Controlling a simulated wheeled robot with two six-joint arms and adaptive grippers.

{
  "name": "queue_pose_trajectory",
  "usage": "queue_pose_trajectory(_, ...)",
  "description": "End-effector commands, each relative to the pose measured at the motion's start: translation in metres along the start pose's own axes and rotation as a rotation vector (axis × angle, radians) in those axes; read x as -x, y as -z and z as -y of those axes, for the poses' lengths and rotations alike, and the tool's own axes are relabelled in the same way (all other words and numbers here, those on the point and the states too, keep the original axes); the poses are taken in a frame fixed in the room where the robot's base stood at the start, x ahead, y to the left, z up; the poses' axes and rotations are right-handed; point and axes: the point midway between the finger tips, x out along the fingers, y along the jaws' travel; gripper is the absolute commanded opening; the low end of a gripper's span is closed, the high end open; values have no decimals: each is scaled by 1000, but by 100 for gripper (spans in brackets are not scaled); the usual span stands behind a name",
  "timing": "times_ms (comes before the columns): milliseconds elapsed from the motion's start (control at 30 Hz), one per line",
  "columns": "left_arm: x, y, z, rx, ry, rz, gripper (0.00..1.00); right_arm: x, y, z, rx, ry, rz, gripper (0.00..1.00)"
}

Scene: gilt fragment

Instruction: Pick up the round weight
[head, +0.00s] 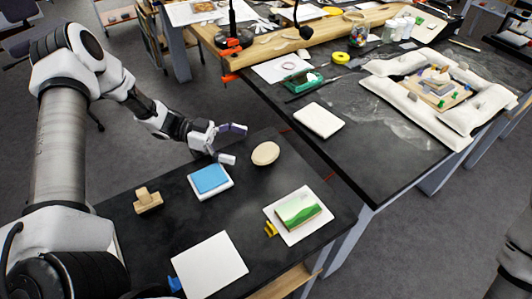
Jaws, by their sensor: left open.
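A round, pale beige object (265,153), which looks like the round weight, lies on the near black table (160,235) close to its far edge. My left gripper (236,144) reaches in from the left with its two fingers apart and nothing between them. Its fingertips are just left of the round object, with a small gap in the picture. I cannot tell how high the fingers are above the tabletop. My right gripper is not in view.
On the near table are a blue pad on a white block (210,180), a wooden block (148,201), a white sheet (209,265) and a green picture piece (298,209) on a white board. A white pad (318,120) lies on the longer bench behind.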

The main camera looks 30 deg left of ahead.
Motion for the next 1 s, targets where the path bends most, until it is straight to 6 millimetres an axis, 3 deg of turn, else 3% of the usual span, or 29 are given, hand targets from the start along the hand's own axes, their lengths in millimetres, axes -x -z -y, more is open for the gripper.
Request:
queue_pose_trajectory(300, -54, -1, -1, 2, -3, 2, 100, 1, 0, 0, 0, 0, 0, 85)
queue_pose_trajectory(567, -59, 0, 0, 0, 1, 0, 100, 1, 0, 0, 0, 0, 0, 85)
queue_pose_trajectory(767, -59, -1, 0, 0, 1, 0, 29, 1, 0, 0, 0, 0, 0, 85)
queue_pose_trajectory(1000, -59, 0, 0, 0, 1, 0, 28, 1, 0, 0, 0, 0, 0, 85)
